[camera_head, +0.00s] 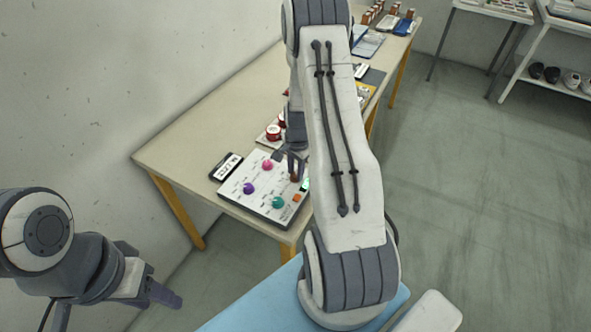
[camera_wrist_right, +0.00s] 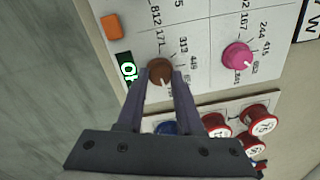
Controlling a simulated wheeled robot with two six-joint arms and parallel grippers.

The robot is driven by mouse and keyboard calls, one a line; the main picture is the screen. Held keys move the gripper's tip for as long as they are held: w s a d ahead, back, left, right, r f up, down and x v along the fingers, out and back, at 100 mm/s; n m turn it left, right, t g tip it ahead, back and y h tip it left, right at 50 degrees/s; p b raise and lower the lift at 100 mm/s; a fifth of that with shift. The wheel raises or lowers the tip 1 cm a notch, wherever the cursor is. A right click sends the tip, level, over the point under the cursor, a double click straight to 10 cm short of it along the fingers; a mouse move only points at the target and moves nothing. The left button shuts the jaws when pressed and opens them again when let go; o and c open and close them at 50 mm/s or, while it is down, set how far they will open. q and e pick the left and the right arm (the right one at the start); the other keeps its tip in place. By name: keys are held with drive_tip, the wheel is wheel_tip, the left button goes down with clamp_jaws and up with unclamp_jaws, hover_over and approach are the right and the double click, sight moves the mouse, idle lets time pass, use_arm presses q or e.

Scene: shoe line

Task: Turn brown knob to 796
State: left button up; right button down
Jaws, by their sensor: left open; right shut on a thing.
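The brown knob (camera_wrist_right: 160,72) is on a white control panel (camera_wrist_right: 195,40); dial numbers including 812, 171, 313 and 449 show around it in the right wrist view. My right gripper (camera_wrist_right: 160,80) is shut on the brown knob, one finger on each side. In the head view the knob (camera_head: 294,177) shows small beside my right gripper (camera_head: 291,158), partly hidden by my arm. The 796 mark is not readable. A small green-lit display (camera_wrist_right: 128,69) sits beside the knob, its digits only partly readable. My left gripper (camera_head: 160,292) is open and empty, away from the table at lower left.
The panel also carries a pink knob (camera_head: 267,165), a purple knob (camera_head: 249,188), a teal knob (camera_head: 278,202) and an orange button (camera_wrist_right: 112,27). A black-and-white number sign (camera_head: 227,167) lies beside it. Red-and-white spools (camera_wrist_right: 257,118) stand close to my right fingers.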

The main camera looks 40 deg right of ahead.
idle(0.5)
drive_tip(key=c, duration=0.6)
unclamp_jaws()
drive_tip(key=shift+o, duration=0.2)
wheel_tip(320, 180, up, 11)
drive_tip(key=b, duration=0.1)
drive_tip(key=shift+s+f+b, duration=0.2)
drive_tip(key=shift+s+b, duration=0.05)
drive_tip(key=shift+b, duration=0.1)
